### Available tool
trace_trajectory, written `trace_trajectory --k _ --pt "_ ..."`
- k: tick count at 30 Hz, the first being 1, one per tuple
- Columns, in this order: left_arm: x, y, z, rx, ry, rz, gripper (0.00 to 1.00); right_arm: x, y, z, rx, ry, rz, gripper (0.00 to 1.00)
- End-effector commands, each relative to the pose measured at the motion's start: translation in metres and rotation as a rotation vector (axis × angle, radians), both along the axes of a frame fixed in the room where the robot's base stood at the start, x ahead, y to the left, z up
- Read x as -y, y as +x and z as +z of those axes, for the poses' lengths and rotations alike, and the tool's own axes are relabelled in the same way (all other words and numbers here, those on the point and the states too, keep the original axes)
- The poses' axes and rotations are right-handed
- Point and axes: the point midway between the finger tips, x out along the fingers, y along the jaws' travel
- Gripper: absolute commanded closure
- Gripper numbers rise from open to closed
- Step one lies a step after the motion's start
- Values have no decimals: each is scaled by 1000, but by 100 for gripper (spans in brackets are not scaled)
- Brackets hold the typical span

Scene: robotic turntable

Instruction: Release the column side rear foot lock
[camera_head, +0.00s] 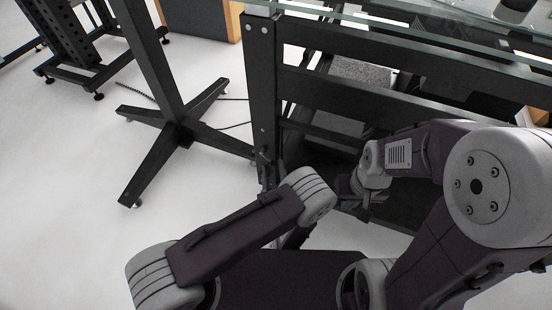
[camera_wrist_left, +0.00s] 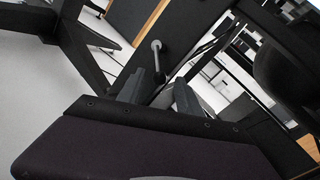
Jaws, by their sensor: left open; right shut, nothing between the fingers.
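A short grey lever with a round end (camera_wrist_left: 156,58) sticks out from a black frame member in the left wrist view; I take it to be the foot lock. My left gripper (camera_wrist_left: 167,92) is open there, its two dark fingers below the lever, one on either side. The lever appears free of both fingers, though the exact gap is hard to judge. In the head view my left gripper (camera_head: 268,170) is at the lower part of the black upright post (camera_head: 263,85), partly hidden by its own wrist. My right gripper (camera_head: 365,200) is shut and empty, low beside the frame.
The glass-edged frame has black horizontal rails (camera_head: 410,65) to the right of the post. A black stand with a star-shaped base (camera_head: 175,130) stands to the left. The white floor (camera_head: 60,190) is clear at the left.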

Motion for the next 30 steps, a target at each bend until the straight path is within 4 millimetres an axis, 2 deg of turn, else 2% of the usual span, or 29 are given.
trace_trajectory --k 9,10,14,15,19,25,30 --pt "-3 0 0 0 1 -2 58 0 0 0 0 0 0 100" --pt "-3 0 0 0 1 -2 60 0 0 0 0 0 0 100" --pt "-3 0 0 0 0 -2 97 0 0 0 0 0 0 100" --pt "-3 0 0 0 0 -2 100 0 0 0 0 0 0 100" --pt "-2 0 2 -3 -4 -3 100 0 0 2 0 0 0 100" --pt "1 -1 22 -57 -149 -4 100 0 0 47 0 0 0 100" --pt "4 -2 26 -110 -295 -3 100 0 0 75 0 0 0 100"
